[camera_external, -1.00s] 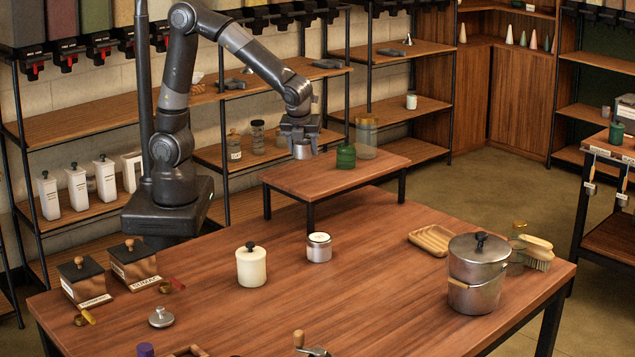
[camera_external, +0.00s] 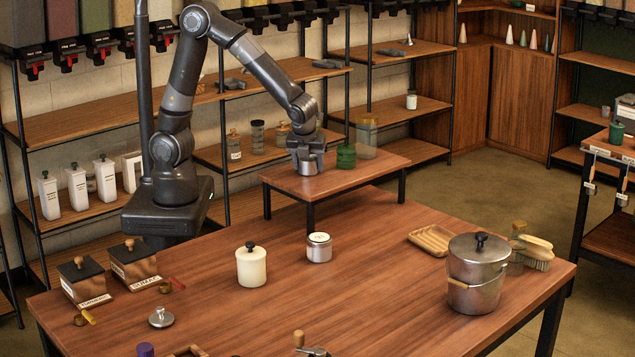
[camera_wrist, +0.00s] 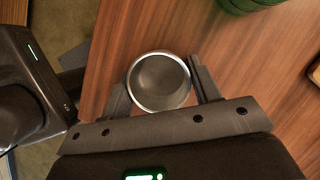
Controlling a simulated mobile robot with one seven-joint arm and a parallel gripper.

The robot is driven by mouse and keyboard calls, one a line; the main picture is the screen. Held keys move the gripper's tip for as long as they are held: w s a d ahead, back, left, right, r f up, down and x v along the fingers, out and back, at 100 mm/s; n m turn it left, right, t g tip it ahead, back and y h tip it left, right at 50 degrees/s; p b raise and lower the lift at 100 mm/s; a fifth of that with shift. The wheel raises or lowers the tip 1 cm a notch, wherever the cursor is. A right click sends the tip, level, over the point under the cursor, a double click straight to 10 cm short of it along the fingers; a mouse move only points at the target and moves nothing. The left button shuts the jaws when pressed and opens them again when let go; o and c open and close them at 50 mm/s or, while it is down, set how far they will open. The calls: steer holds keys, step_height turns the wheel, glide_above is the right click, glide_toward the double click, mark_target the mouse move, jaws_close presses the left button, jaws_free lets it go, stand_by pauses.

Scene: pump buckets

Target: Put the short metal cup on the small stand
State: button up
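The short metal cup (camera_external: 308,169) is upright between the fingers of my gripper (camera_external: 307,158), which is shut on it. It is over the left-middle part of the small wooden stand (camera_external: 370,165), at or very near its top; I cannot tell whether its base touches. In the wrist view the cup (camera_wrist: 160,82) shows from above as a grey round bowl with a bright rim, a finger against each side of it. The stand's wood (camera_wrist: 235,65) lies under it.
A green jar (camera_external: 346,156) stands on the stand right of my gripper, with a clear jar (camera_external: 366,137) behind it. On the big table (camera_external: 370,290) are a lidded metal bucket (camera_external: 476,280), a cream canister (camera_external: 251,268) and a white-topped metal jar (camera_external: 319,248).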

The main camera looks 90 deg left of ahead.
steer(key=o, duration=0.3)
steer(key=shift+o, duration=0.2)
steer(key=w+v, duration=0.1)
steer(key=v, duration=1.1)
steer(key=s+a+r+n+t+h, duration=0.2)
steer(key=s+a+n, duration=0.2)
steer(key=s+n, duration=0.5)
steer(key=s+a+r+n+t+h, duration=0.2)
steer(key=s+a+n, duration=0.3)
steer(key=s+n, duration=0.5)
steer(key=shift+r+n+t+h, duration=0.3)
steer(key=shift+r+n+t, duration=0.05)
steer(key=shift+n+t, duration=0.05)
steer(key=shift+o, duration=0.5)
steer(key=shift+s, duration=0.15)
